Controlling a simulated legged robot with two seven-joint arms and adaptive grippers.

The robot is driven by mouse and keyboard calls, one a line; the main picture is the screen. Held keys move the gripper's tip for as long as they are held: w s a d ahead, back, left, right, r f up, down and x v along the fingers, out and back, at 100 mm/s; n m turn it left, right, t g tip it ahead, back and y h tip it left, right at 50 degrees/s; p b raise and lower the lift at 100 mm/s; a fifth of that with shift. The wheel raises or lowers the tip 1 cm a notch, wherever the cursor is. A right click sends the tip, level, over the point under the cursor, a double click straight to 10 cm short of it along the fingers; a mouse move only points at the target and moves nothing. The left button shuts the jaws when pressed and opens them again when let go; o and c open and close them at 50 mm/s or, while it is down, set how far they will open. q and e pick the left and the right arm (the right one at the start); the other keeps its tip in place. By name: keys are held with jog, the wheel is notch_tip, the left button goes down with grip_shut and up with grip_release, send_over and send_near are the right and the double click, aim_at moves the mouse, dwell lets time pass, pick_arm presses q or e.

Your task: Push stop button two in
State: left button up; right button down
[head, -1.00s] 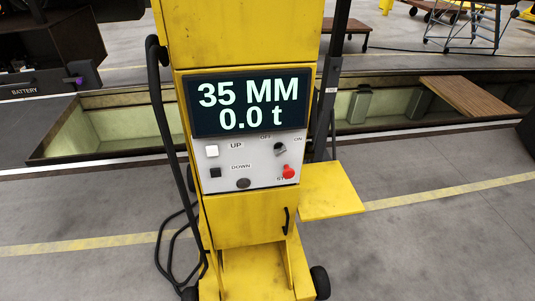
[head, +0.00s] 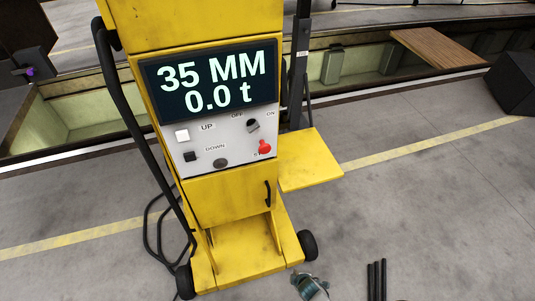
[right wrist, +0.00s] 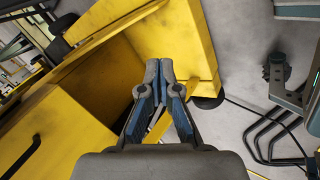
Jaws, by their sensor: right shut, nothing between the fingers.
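The stop button (head: 264,147) is a red knob at the lower right of the light grey control panel (head: 232,151) on the yellow lifting jack in the head view. It stands out from the panel face and partly covers its label. Nothing touches it. My right gripper (right wrist: 159,66) is shut and empty in the right wrist view, in front of yellow metal of a jack. A small blue-grey part at the head view's bottom edge looks like this gripper (head: 310,286), below and right of the button. My left gripper is not in view.
The display (head: 212,84) reads 35 MM and 0.0 t. A white UP button (head: 182,136), a black DOWN button (head: 190,156) and an OFF/ON switch (head: 253,125) share the panel. A yellow side plate (head: 312,160) juts right. A black cable hangs left.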

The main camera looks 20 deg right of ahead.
jog(key=w+r+n+t, duration=0.3)
jog(key=w+r+n, duration=0.3)
jog(key=r, duration=0.6)
jog(key=n+t+y+p, duration=0.1)
jog(key=n+t+p, duration=0.3)
jog(key=n+t, duration=0.9)
send_near(266, 150)
jog(key=s+r+n+g, duration=0.4)
jog(key=s, duration=0.4)
jog(key=w+b, duration=0.1)
jog(key=w, duration=0.5)
jog(key=w+b, duration=0.1)
jog(key=w, duration=0.6)
jog(key=shift+w+a+f, duration=0.1)
jog(key=shift+w+f, duration=0.15)
jog(key=shift+w, duration=0.5)
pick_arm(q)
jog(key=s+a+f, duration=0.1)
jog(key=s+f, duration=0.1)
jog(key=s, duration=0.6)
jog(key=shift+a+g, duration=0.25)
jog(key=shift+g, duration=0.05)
